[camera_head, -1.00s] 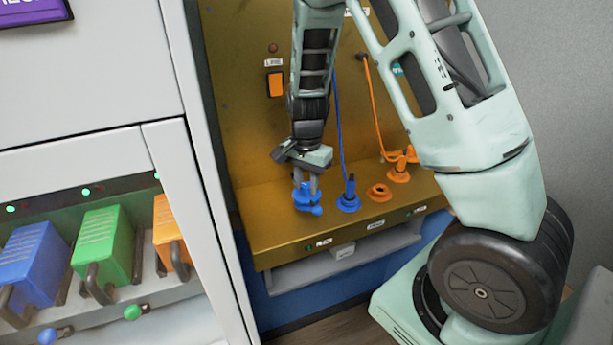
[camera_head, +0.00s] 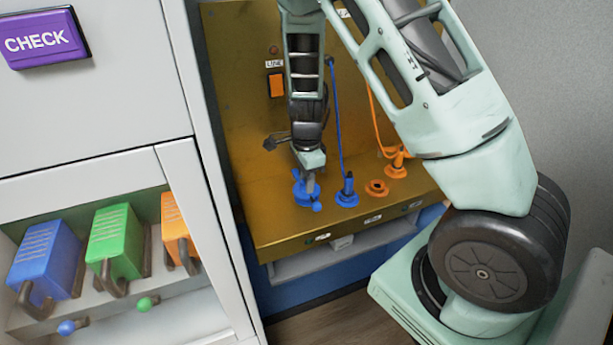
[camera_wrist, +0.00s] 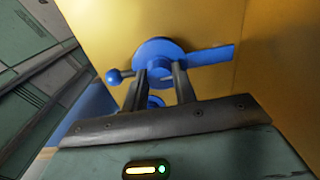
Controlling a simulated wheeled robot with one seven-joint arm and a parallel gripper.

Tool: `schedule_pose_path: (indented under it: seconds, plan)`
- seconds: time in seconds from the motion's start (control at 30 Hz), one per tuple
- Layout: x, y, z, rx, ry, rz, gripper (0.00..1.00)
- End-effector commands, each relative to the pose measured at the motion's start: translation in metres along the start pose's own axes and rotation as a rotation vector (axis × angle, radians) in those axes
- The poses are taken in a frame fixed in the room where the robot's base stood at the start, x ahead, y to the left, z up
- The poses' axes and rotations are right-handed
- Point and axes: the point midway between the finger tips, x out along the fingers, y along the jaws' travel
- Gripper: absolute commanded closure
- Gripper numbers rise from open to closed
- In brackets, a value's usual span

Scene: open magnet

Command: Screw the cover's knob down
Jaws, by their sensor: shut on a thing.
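The blue cover (camera_head: 300,198) lies on the front part of the brass-coloured ledge, below my arm. In the wrist view it shows as a round blue disc (camera_wrist: 150,52) with a flat tab to the right and a ball-ended lever (camera_wrist: 113,77) to the left. My gripper (camera_head: 309,180) points down at the middle of the cover. In the wrist view its two fingers (camera_wrist: 167,72) are closed on the knob at the disc's centre. The fingers hide most of the knob, and I cannot tell how far down it sits.
A blue plug with its cable (camera_head: 347,190) stands just right of the cover. Right of it are an empty orange socket (camera_head: 377,188) and an orange plug (camera_head: 397,165). A white cabinet (camera_head: 95,110) with coloured handled blocks stands close on the left.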

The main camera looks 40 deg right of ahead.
Motion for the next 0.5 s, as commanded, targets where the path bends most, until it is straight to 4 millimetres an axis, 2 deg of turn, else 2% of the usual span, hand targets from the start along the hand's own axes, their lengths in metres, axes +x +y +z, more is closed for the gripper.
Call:
schedule_pose_path:
  seconds: [0.47, 0.5]
  plan:
    - [-0.0008, -0.0012, -0.0006, 0.017, 0.0, -0.003, 0.96]
    - [-0.0008, -0.0012, -0.0006, 0.017, 0.0, -0.003, 0.7]
